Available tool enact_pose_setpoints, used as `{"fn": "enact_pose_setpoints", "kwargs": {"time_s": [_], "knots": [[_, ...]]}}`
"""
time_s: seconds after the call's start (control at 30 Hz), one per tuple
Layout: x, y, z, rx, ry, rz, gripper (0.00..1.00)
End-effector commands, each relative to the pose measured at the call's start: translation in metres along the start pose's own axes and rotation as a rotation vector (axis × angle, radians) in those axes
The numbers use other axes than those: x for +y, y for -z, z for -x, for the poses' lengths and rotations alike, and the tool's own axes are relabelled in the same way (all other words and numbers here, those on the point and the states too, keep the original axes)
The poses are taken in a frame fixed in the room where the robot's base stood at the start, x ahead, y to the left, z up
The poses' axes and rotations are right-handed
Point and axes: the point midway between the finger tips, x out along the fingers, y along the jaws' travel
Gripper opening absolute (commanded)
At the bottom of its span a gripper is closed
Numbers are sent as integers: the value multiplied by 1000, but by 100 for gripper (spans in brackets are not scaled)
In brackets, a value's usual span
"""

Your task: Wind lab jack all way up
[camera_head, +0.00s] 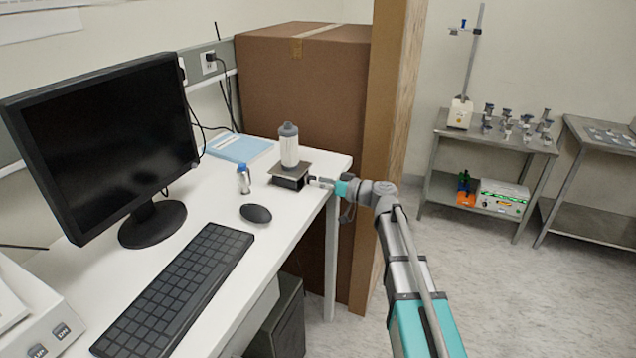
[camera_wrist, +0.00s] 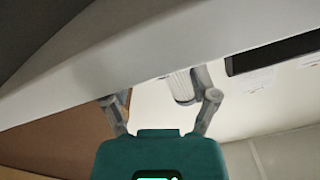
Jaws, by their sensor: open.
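The lab jack (camera_head: 288,180) is a small dark stand with a metal top plate, near the far right corner of the white desk. It looks low. A clear bottle with a grey cap (camera_head: 289,148) stands upright on its plate. My gripper (camera_head: 318,182) is beside the jack's right side, at the desk edge. The wrist view shows its two grey fingers spread apart (camera_wrist: 158,92). A pale ribbed cylinder (camera_wrist: 179,87) shows between them, nearer the right finger; I cannot tell what it is. The jack's knob is too small to make out.
On the white desk (camera_head: 215,215) are a monitor (camera_head: 105,135), keyboard (camera_head: 175,290), mouse (camera_head: 256,213), small bottle (camera_head: 244,180) and blue folder (camera_head: 238,147). A large cardboard box (camera_head: 300,85) stands behind the jack. Open floor lies right of my arm.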

Motion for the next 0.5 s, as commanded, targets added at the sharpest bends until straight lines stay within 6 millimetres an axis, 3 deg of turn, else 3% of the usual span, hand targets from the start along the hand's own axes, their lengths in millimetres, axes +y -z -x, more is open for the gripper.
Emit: {"fn": "enact_pose_setpoints", "kwargs": {"time_s": [0.5], "knots": [[-2, -1, 72, 0, -2, 0, 76]]}}
